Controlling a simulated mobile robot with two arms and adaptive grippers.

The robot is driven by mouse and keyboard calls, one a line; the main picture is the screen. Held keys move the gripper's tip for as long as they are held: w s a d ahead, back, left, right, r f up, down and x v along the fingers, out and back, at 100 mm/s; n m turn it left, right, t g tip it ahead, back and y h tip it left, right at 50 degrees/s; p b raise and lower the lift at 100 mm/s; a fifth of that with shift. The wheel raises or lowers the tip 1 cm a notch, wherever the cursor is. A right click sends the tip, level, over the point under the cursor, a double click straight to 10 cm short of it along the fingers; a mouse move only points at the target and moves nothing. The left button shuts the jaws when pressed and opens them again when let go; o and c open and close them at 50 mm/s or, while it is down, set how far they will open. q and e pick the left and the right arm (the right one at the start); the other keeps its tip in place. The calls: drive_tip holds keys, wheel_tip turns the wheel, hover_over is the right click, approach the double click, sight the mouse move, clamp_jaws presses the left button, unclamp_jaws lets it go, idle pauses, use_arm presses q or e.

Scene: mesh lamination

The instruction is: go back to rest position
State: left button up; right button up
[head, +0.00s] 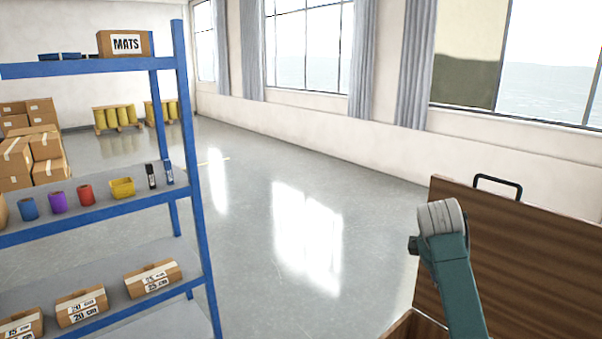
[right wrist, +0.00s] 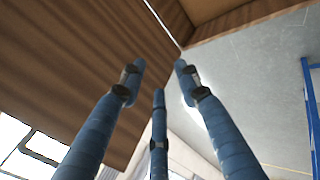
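My right gripper (right wrist: 158,78) shows in the right wrist view with its three blue fingers spread apart and nothing between them. It points toward a brown wooden panel, and I cannot tell how far off that is. In the head view a teal link of my arm with a grey cap rises at the lower right, in front of a wooden box (head: 535,255); no fingers show there. My left gripper is in neither view.
A blue-framed shelf (head: 190,150) stands at the left, holding rolls, a yellow bin (head: 122,188), markers and cartons. The wooden box has a raised panel with a black handle (head: 498,184). Open grey floor (head: 250,210) lies between shelf and box.

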drive_tip(key=s+a+f+m+y, duration=0.1)
drive_tip(key=s+a+f, duration=0.2)
drive_tip(key=s+f, duration=0.65)
drive_tip(key=s+a+f+m+y, duration=0.1)
drive_tip(key=s+a+f, duration=0.2)
drive_tip(key=s+f, duration=0.65)
drive_tip(key=s+a+f+m+y, duration=0.1)
drive_tip(key=s+a+f, duration=0.15)
drive_tip(key=s, duration=0.55)
drive_tip(key=s+a+f+m+g+y, duration=0.1)
drive_tip(key=s+a, duration=0.2)
drive_tip(key=s, duration=0.4)
drive_tip(key=s+a+f+y, duration=0.1)
drive_tip(key=s+a, duration=0.2)
drive_tip(key=s, duration=0.5)
wheel_tip(320, 180, down, 37)
drive_tip(key=s+g+b, duration=0.2)
drive_tip(key=s+b, duration=0.1)
drive_tip(key=b, duration=0.6)
use_arm(q)
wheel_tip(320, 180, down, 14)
drive_tip(key=b, duration=0.5)
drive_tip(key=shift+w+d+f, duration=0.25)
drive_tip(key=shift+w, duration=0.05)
use_arm(e)
drive_tip(key=s+d+f+g, duration=0.1)
drive_tip(key=s+d+f, duration=0.2)
drive_tip(key=s+f, duration=1.3)
wheel_tip(320, 180, down, 4)
drive_tip(key=shift+f, duration=0.2)
